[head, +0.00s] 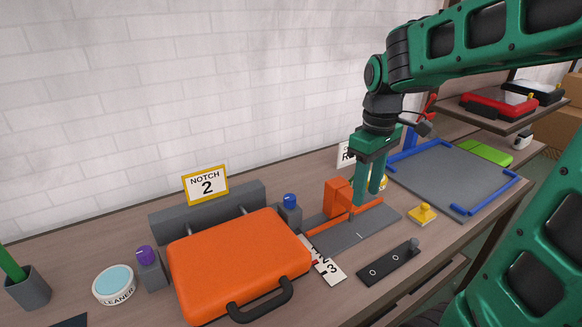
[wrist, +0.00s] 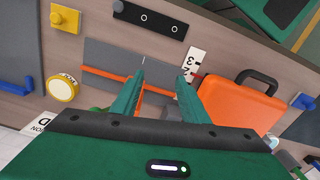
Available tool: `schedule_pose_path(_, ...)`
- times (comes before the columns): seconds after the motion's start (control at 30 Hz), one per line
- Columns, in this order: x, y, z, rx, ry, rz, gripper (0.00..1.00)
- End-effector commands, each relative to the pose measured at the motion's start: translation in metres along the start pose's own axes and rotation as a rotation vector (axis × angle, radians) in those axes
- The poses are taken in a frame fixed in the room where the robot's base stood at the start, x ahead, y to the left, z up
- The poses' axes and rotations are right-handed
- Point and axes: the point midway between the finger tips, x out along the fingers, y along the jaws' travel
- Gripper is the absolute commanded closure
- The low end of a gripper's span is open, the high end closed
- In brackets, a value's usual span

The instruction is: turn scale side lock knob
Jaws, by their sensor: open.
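An orange case (head: 238,258) lies on the bench against a grey rail (head: 165,226). A blue knob (head: 290,200) sits on a grey block at the case's right, near the numbered strip (head: 328,267). A purple knob (head: 145,253) sits on another block at the case's left. My gripper (head: 367,197) is open, pointing down above the grey plate with the orange slide (head: 340,194), to the right of the blue knob and apart from it. In the wrist view my gripper (wrist: 160,75) shows empty fingers, with the case (wrist: 240,104) and strip (wrist: 196,62) to the right.
A sign reading NOTCH 2 (head: 206,186) stands behind the case. A black plate (head: 390,263) and a yellow block (head: 422,215) lie in front and right. A blue-cornered grey mat (head: 450,177) is farther right. A round cleaner tin (head: 114,285) is at the left.

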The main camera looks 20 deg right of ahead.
Motion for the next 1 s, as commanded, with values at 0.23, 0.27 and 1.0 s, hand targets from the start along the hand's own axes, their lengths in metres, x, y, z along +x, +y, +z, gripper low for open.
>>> schedule_pose_path(0.23,0.001,-0.032,-0.129,-0.64,-0.004,0.001,0.59)
schedule_pose_path(0.27,0.002,-0.037,-0.14,-0.699,-0.004,0.002,0.59)
schedule_pose_path(1.0,0.055,-0.061,-0.19,-0.991,-0.005,-0.001,0.59)
